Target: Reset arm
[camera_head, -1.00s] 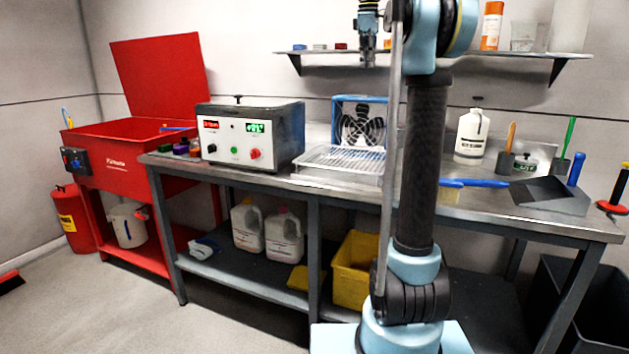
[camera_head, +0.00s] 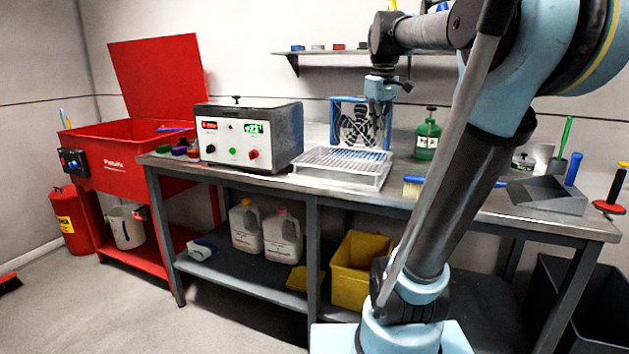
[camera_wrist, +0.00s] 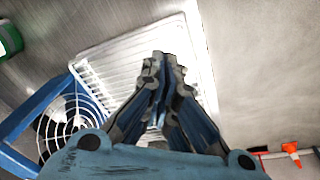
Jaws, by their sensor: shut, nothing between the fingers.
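My gripper (camera_head: 378,112) hangs at the end of my bent arm, in front of the blue-framed fan (camera_head: 349,128) and above the workbench. In the wrist view its fingers (camera_wrist: 161,64) are together at the tips with nothing between them. Beyond them is the white wire-rack tray (camera_wrist: 105,68), which stands apart from the fingers. The same tray (camera_head: 338,174) sits on the bench below my gripper in the head view. The blue fan frame (camera_wrist: 38,110) is at the left of the wrist view.
A grey control box (camera_head: 250,137) stands left of the tray. A green bottle (camera_head: 427,137) and a brush (camera_head: 412,187) are to the right. A wall shelf (camera_head: 315,52) is above. A dustpan (camera_head: 545,195) lies at the bench's right end.

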